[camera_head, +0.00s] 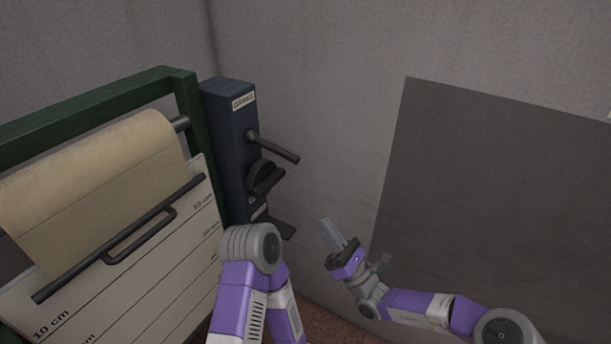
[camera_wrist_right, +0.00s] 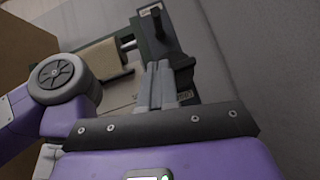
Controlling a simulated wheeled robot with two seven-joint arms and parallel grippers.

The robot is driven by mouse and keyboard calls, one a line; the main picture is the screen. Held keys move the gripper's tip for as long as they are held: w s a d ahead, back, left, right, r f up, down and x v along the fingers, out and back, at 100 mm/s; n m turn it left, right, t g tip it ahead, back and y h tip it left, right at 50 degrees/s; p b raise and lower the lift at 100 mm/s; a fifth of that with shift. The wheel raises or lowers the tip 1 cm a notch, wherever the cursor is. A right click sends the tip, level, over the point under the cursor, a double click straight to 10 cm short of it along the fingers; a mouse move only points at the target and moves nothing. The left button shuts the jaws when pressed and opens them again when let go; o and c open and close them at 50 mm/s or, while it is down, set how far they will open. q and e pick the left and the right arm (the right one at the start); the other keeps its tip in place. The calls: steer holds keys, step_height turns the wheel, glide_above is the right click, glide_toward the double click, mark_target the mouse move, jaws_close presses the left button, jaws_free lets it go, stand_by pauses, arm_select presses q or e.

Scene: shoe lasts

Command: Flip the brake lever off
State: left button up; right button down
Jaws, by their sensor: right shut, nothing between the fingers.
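A dark blue control post (camera_head: 227,140) stands at the right end of a green-framed roller stand. A dark lever (camera_head: 278,149) sticks out from its upper part toward the right. Below it is a round dark knob with a bar handle (camera_head: 266,180), and lower down a flat dark piece (camera_head: 278,226). I cannot tell from its label which one is the brake lever. My right gripper (camera_head: 328,232) is shut and empty, right of the post and below the upper lever, apart from both. Its closed fingers (camera_wrist_right: 158,82) point toward the stand in the right wrist view. My left gripper is out of view.
The green frame (camera_head: 100,97) holds a tan roll (camera_head: 95,180) over a white board marked in centimetres, with a dark bar handle (camera_head: 140,237). My left arm rises in front of the post's base. A dark grey panel (camera_head: 500,190) stands at right; bare wall lies between.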

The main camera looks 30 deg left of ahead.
glide_toward(293, 162)
steer(key=w+a+r, duration=0.2)
steer(key=a, duration=0.3)
arm_select(q)
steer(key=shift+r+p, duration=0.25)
steer(key=shift+p, duration=0.05)
arm_select(e)
steer(key=shift+d+r, duration=0.25)
steer(key=shift+r, duration=0.2)
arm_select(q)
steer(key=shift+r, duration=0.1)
